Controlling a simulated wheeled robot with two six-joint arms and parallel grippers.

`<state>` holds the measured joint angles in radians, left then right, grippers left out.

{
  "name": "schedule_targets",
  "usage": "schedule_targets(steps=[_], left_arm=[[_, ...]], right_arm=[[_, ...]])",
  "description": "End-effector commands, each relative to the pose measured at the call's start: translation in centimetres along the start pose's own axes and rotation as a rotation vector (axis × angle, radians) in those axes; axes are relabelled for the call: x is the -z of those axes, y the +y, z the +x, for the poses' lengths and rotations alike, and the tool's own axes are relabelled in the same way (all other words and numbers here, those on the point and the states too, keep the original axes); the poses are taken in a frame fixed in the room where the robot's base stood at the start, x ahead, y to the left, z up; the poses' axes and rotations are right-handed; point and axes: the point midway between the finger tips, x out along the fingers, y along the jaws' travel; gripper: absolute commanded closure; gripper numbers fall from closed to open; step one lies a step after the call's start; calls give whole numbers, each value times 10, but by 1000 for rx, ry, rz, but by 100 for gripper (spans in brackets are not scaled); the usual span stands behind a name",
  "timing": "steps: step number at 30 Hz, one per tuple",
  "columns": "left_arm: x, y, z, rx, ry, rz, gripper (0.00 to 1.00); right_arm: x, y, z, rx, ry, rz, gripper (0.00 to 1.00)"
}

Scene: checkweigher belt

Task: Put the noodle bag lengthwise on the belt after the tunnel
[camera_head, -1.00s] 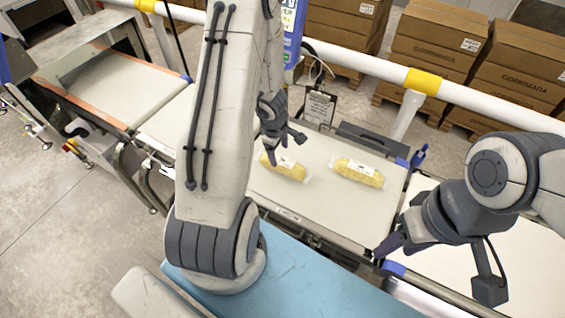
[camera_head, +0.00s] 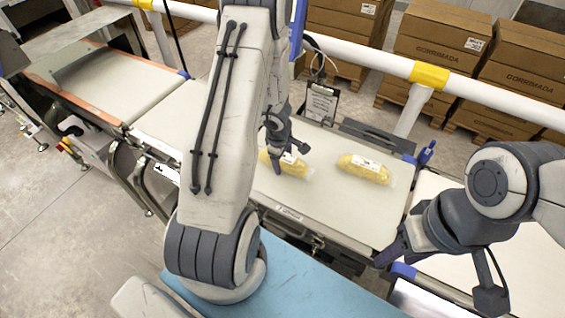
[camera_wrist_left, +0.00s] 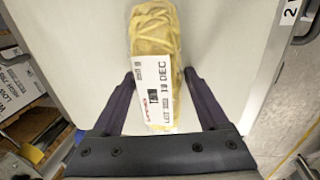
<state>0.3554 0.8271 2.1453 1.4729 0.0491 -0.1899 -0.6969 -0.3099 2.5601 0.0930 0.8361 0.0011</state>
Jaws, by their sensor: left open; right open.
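A yellow noodle bag (camera_head: 296,168) with a white label lies on the pale belt (camera_head: 325,205), partly hidden by my left gripper (camera_head: 280,162). In the left wrist view this bag (camera_wrist_left: 154,35) lies lengthwise between the open fingers of my left gripper (camera_wrist_left: 158,82), with a small gap on either side near its labelled end. A second yellow bag (camera_head: 363,169) lies on the same belt to the right, apart from the first. My right gripper (camera_head: 385,255) hangs near the belt's right front corner, open and empty.
A grey sheet-metal cover (camera_head: 62,38) stands over the belt line at the far left. A white rail (camera_head: 375,61) runs behind the belt, with stacked cartons (camera_head: 435,42) beyond. A blue surface (camera_head: 300,285) lies in front. The belt is clear in front of the bags.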

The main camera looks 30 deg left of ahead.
Motion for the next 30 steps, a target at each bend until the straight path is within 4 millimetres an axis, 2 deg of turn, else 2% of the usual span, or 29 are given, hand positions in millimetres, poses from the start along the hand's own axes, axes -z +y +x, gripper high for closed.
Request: schedule_targets(steps=[1,5,6,17,23,28,29,30], left_arm=[[0,0,0,0,0,0,34],[0,0,0,0,0,0,84],[0,0,0,0,0,0,99],[0,1,-5,-1,0,-1,100],[0,4,-22,-1,0,-1,100],[0,8,-47,-1,0,0,100],[-2,8,-49,-1,0,2,100],[-13,3,-48,-3,-1,7,100]], right_arm=[[0,0,0,0,0,0,50],[0,0,0,0,0,0,50],[0,0,0,0,0,0,50],[0,0,-4,0,0,0,50],[1,-2,-21,0,0,1,50],[2,-3,-45,0,0,2,50],[3,-3,-45,0,1,2,50],[2,-2,-32,0,1,2,50]])
